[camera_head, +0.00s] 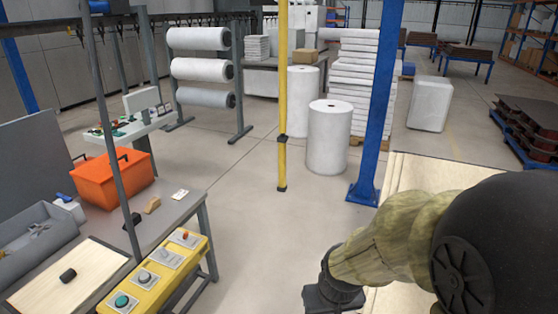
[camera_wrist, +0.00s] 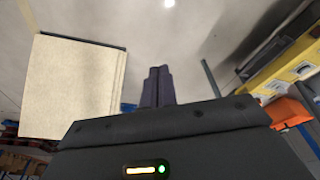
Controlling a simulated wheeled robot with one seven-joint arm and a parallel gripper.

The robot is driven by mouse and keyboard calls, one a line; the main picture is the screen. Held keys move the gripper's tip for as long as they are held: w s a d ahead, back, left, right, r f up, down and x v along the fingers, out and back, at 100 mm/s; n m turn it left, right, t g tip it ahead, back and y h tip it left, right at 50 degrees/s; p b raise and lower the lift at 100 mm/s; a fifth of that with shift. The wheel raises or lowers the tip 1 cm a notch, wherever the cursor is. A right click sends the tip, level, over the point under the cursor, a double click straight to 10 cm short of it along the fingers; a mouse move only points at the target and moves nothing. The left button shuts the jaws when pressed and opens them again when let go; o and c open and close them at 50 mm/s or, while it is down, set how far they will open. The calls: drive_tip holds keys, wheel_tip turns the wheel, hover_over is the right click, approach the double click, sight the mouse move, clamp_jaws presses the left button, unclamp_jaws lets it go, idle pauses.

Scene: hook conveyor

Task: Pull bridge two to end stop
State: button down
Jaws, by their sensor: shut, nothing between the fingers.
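I cannot identify bridge two or its end stop for certain. A dark overhead rail with hooks (camera_head: 180,20) runs along the top left of the head view. A yellow upright pole (camera_head: 282,110) comes down from above the picture and has dark collars near its lower end. In the wrist view my gripper (camera_wrist: 158,72) has its two dark fingers together, with nothing between them. In the head view my arm is at the lower right, and its fingers are out of the picture. The gripper is apart from the yellow pole.
A blue post (camera_head: 376,100) stands on the floor right of the pole. A yellow button box (camera_head: 160,272) and an orange toolbox (camera_head: 112,178) are at the lower left. White rolls (camera_head: 329,137) stand behind. A cream panel (camera_wrist: 75,85) is left in the wrist view. Floor is open mid-picture.

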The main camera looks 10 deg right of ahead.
drive_tip(key=s+b+x, duration=0.1)
drive_tip(key=b+x, duration=0.4)
drive_tip(key=x, duration=0.2)
drive_tip(key=shift+s+f, duration=0.25)
drive_tip(key=shift+s, duration=0.05)
drive_tip(key=c, duration=2.1)
unclamp_jaws()
